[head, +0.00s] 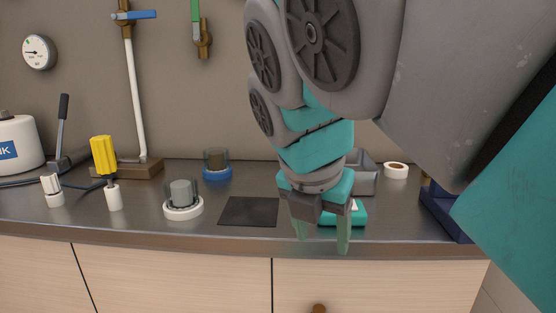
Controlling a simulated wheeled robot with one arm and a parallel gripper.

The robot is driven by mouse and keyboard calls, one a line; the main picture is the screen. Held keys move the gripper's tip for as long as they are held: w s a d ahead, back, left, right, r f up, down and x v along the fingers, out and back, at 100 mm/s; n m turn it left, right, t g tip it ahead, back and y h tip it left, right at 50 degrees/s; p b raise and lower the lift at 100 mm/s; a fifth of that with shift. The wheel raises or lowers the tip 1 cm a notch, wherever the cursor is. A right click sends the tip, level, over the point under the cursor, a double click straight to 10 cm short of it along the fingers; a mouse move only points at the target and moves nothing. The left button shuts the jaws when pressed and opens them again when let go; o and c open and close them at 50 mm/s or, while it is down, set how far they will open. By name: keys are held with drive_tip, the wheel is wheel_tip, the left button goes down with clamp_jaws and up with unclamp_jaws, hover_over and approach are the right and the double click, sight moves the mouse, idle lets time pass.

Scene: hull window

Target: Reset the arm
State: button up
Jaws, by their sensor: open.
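My gripper (321,240) is at the end of my grey and teal arm, which comes in from the upper right. It points down at the front edge of the counter, right of the picture's middle. Its two pale green fingers are apart, and I see nothing held between them. A teal object (357,213) with a white mark shows behind the fingers and is partly hidden by them. I cannot tell what it is.
On the grey counter (140,215) are a dark square mat (249,211), a white-based jar (183,200), a blue-based jar (216,165), a yellow-handled tool (104,160), a tape roll (396,170) and a dark blue object (438,205). A white pipe (136,95) stands at the back.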

drive_tip(key=s+d+f+m+g, duration=0.2)
drive_tip(key=s+f+m, duration=0.3)
drive_tip(key=f+m, duration=0.4)
drive_tip(key=s+d+f+m+g+y, duration=0.1)
drive_tip(key=s+d+f+m, duration=0.3)
drive_tip(key=f+m, duration=0.5)
drive_tip(key=s+d+f+m+g+y, duration=0.1)
drive_tip(key=s+d+f+m+g, duration=0.1)
drive_tip(key=s+f+m, duration=0.5)
drive_tip(key=shift+s+d+f+m+g, duration=0.4)
drive_tip(key=shift+f+m, duration=0.5)
drive_tip(key=shift+m, duration=1.6)
drive_tip(key=shift+w+d, duration=0.1)
